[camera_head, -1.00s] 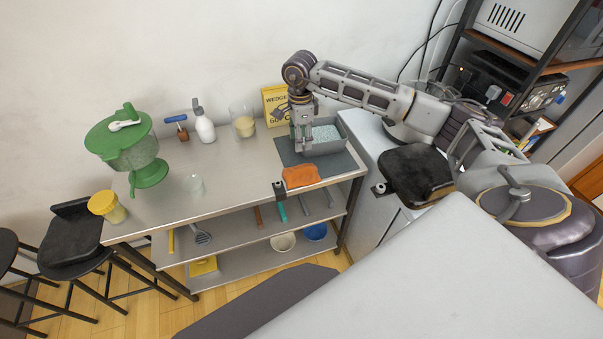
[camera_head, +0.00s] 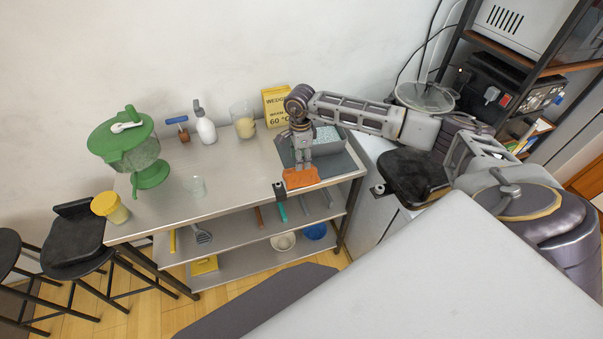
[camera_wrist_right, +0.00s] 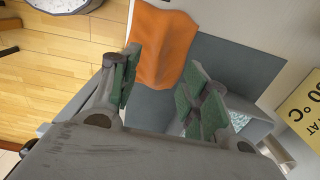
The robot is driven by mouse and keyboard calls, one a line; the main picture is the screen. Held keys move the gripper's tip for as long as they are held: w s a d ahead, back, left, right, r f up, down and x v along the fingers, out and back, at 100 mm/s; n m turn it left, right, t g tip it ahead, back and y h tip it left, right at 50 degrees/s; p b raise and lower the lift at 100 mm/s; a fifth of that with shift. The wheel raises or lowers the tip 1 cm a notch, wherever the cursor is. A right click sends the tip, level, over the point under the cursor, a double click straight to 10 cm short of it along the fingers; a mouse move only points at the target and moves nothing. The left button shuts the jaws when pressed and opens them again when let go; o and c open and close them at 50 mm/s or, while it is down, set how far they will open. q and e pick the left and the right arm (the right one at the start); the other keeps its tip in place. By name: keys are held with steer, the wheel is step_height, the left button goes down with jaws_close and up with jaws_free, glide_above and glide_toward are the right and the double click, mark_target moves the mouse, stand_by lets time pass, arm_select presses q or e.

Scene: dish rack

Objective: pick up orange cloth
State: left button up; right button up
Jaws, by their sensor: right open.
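The orange cloth (camera_head: 301,178) lies on the right part of the metal table, at the front edge of a dark grey mat (camera_head: 349,162). It also shows in the right wrist view (camera_wrist_right: 163,42), slightly crumpled, beyond my fingers. My right gripper (camera_head: 301,166) points down just behind and above the cloth and hides part of it. In the right wrist view my right gripper (camera_wrist_right: 158,95) is open, its green-padded fingers apart, with nothing held between them. I cannot tell how high it is above the cloth. My left gripper is not in view.
A grey tray (camera_head: 345,146) with pale contents stands behind my right gripper, near a yellow box (camera_head: 275,105). A jar (camera_head: 243,120), a spray bottle (camera_head: 204,122) and a green container (camera_head: 125,145) stand farther left. The table's middle is mostly clear.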

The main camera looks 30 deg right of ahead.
mark_target(302, 172)
steer(key=shift+f, duration=0.3)
steer(key=shift+s+d+f+p, duration=0.15)
steer(key=shift+f+p, duration=0.7)
steer(key=shift+f, duration=1.6)
steer(key=shift+c, duration=0.2)
steer(key=c, duration=1)
